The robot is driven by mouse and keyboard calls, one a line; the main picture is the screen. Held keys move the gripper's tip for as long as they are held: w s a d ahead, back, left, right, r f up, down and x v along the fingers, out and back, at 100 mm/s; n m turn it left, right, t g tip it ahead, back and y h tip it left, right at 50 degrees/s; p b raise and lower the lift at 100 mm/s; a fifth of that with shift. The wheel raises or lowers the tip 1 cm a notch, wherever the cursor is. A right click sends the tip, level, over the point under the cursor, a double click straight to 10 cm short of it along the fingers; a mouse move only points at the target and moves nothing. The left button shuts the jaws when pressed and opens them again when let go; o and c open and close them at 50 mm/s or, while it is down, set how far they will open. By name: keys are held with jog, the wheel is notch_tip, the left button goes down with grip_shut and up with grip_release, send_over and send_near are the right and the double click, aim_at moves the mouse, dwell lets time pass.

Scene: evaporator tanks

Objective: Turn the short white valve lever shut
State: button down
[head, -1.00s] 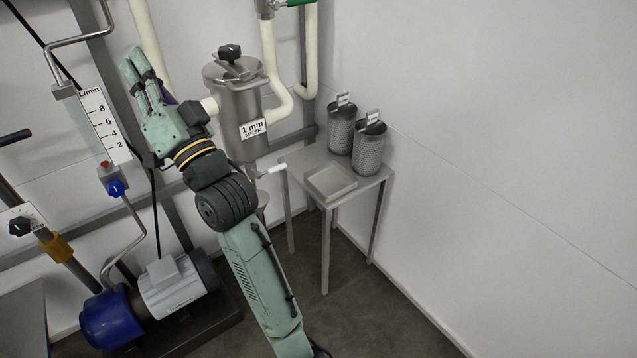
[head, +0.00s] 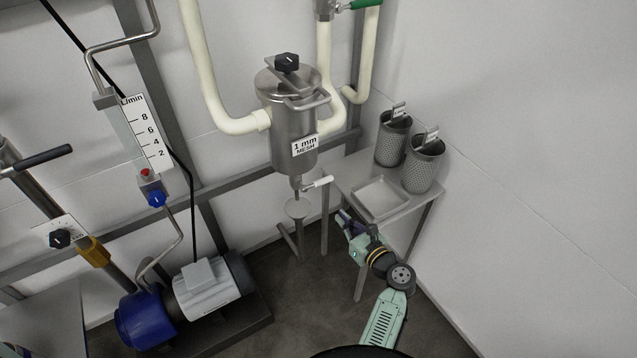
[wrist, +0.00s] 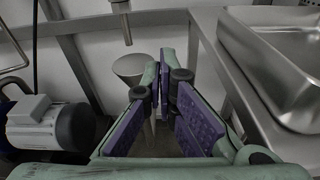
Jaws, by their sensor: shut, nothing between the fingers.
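The short white valve lever (head: 319,182) sticks out to the right from the drain pipe under the steel strainer (head: 290,125), which is labelled 1 mm mesh. A small funnel (head: 297,208) stands below the drain. My gripper (head: 343,218) is below and right of the lever in the head view, apart from it, by the table's front. It is shut and empty. In the wrist view my gripper's purple-padded fingers (wrist: 170,80) point toward the funnel (wrist: 130,67) and the drain pipe end (wrist: 125,28). The lever does not show in the wrist view.
A steel table (head: 345,170) holds a shallow tray (head: 381,196) and two mesh baskets (head: 424,165), close to my arm. The tray also shows at the right of the wrist view (wrist: 265,70). A pump motor (head: 205,290) stands on the floor to the left.

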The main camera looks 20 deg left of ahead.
aim_at(317, 184)
jog(key=w+a+r+p, duration=0.2)
jog(key=w+a+p, duration=0.1)
jog(key=w+a, duration=0.2)
jog(key=shift+w+a+r, duration=0.25)
jog(key=shift+w+a, duration=0.1)
jog(key=shift+a, duration=0.65)
jog(key=shift+w+d+r+n+p, duration=0.1)
jog(key=shift+r+n+p, duration=0.15)
jog(key=shift+r, duration=0.15)
jog(key=shift+w+d+r+n+p, duration=0.15)
jog(key=shift+r+n, duration=0.1)
jog(key=shift+r, duration=0.15)
jog(key=shift+a, duration=0.1)
